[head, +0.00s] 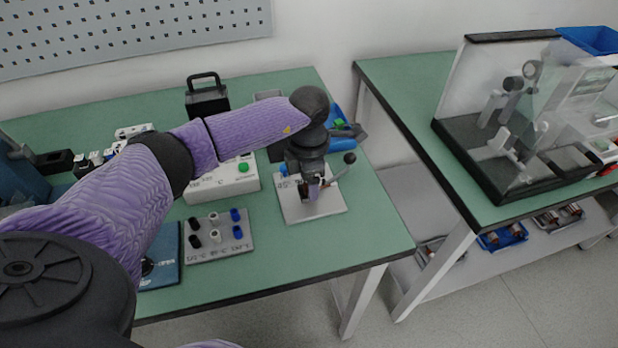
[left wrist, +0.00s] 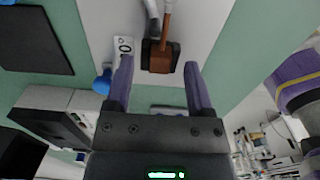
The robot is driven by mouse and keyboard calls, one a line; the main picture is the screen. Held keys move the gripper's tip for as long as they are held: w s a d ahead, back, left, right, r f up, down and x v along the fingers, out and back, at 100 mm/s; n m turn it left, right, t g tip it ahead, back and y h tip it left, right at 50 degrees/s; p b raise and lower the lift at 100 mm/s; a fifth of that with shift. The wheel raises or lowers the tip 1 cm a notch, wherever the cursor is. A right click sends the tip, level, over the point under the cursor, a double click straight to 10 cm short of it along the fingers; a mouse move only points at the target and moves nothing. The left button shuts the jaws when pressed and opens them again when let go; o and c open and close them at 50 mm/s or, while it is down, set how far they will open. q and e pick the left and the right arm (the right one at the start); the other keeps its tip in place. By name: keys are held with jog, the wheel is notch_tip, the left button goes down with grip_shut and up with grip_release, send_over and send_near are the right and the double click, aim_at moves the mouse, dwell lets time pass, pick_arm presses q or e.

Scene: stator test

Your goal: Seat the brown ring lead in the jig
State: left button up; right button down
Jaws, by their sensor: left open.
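The jig is a pale plate (head: 325,207) on the green table in the head view, with a black-knobbed lever (head: 349,158) at its right. My left gripper (head: 313,190) points down over the plate. In the left wrist view the open fingers (left wrist: 158,72) stand on either side of the near end of a small brown piece in a dark holder. The brown lead (left wrist: 167,27) runs up from it, past a grey rod. The fingers appear clear of the brown piece. Its ring end cannot be made out. My right gripper is not in view.
A grey block with black, white and blue terminals (head: 219,240) stands left of the jig. A white box with a green button (head: 224,182) and a blue bin (head: 338,118) are behind. A second table (head: 400,82) with a clear-covered machine stands right, across a gap.

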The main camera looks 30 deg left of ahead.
pick_arm(q)
notch_tip(320, 180, up, 10)
jog(key=p, duration=0.2)
jog(key=shift+p, duration=0.4)
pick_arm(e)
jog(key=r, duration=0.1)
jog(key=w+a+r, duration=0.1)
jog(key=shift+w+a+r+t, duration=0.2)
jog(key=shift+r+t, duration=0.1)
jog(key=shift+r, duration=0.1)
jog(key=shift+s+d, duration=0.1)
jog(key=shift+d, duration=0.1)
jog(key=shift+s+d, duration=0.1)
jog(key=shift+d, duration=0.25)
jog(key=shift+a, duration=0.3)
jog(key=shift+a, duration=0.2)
